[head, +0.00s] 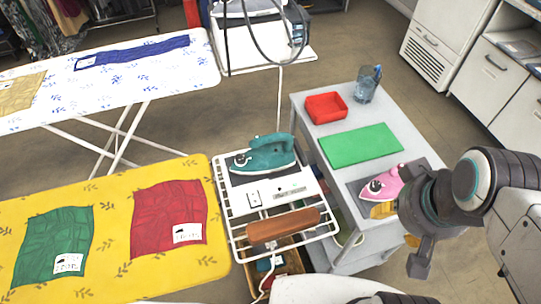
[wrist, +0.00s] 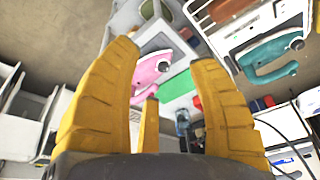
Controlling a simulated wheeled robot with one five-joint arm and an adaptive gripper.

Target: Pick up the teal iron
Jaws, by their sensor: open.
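The teal iron (head: 265,155) rests on the white wire rack (head: 232,222) at the end of the yellow ironing board, in the middle of the head view. It also shows at the upper right of the wrist view (wrist: 268,52). My gripper (head: 396,224) is at the right of the head view, beyond the grey cart from the teal iron and well apart from it. In the wrist view its yellow fingers (wrist: 160,62) are spread wide with nothing between them. The arm hides part of the cart's near right end.
A brown bar (head: 283,227) lies on the rack. The yellow board (head: 125,215) carries folded cloths. White cabinets stand at right.

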